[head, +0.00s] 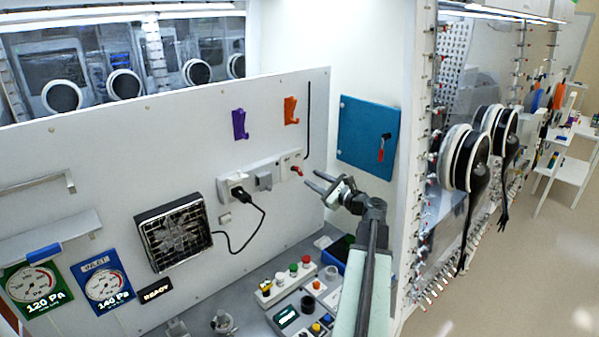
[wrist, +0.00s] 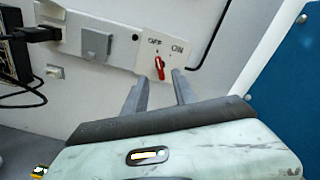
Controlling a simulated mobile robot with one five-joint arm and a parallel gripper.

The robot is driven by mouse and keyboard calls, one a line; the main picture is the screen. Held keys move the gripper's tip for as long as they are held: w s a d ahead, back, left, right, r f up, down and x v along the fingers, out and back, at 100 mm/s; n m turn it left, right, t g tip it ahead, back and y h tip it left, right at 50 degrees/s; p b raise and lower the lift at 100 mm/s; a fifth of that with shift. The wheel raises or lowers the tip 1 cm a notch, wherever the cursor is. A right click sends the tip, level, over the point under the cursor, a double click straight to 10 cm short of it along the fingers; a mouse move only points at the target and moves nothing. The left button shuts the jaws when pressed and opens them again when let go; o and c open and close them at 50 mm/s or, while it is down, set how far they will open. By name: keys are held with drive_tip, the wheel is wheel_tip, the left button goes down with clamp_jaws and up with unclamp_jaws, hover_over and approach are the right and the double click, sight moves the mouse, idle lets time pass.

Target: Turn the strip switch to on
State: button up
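The strip switch is a small red knob (head: 297,171) at the right end of a white power strip (head: 250,170) on the upright panel. In the wrist view the red knob (wrist: 160,68) sits below printed OFF and ON labels, and its upper end seems to point up toward OFF. My gripper (head: 311,179) is open and empty, just right of the knob in the head view. In the wrist view the two fingers of my gripper (wrist: 158,84) straddle the space just below the knob, apart from it as far as I can tell.
A black plug (head: 239,192) with a cable and a grey socket cover (head: 264,181) are on the strip. A black rod (head: 307,120) hangs above right. A blue panel (head: 367,138) is at right. Button boxes (head: 287,280) stand on the bench below.

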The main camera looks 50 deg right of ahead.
sight(300, 172)
drive_tip(key=w, duration=0.6)
drive_tip(key=shift+w+d, duration=0.15)
drive_tip(key=shift+d, duration=0.05)
drive_tip(key=shift+c, duration=0.3)
clamp_jaws()
drive_tip(key=shift+m, duration=0.3)
drive_tip(key=shift+d+m, duration=0.15)
drive_tip(key=shift+m, duration=2.45)
